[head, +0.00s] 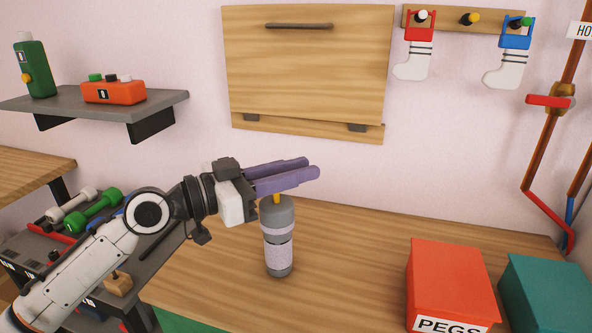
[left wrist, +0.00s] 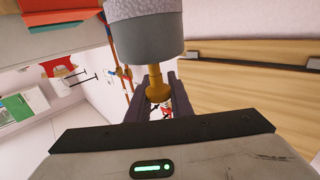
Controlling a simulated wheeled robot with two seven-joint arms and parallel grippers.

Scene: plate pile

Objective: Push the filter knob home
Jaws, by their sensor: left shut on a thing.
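A grey cylindrical filter (head: 278,212) with pale speckled bands stands upright on the wooden table. Its yellow knob (head: 276,198) sticks up from the top, mostly hidden by my fingers in the head view. In the left wrist view the knob (left wrist: 157,90) shows as a yellow stem with a rounded end, coming out of the grey body (left wrist: 143,37). My left gripper (head: 309,168), with purple fingers, is just above the filter and shut on the knob. The fingers lie on both sides of it in the left wrist view. My right gripper is not in view.
A red pegs box (head: 450,280) and a teal box (head: 548,292) stand at the table's right. A wooden panel (head: 305,70) hangs on the wall behind. A shelf (head: 165,100) juts out at left. The table around the filter is clear.

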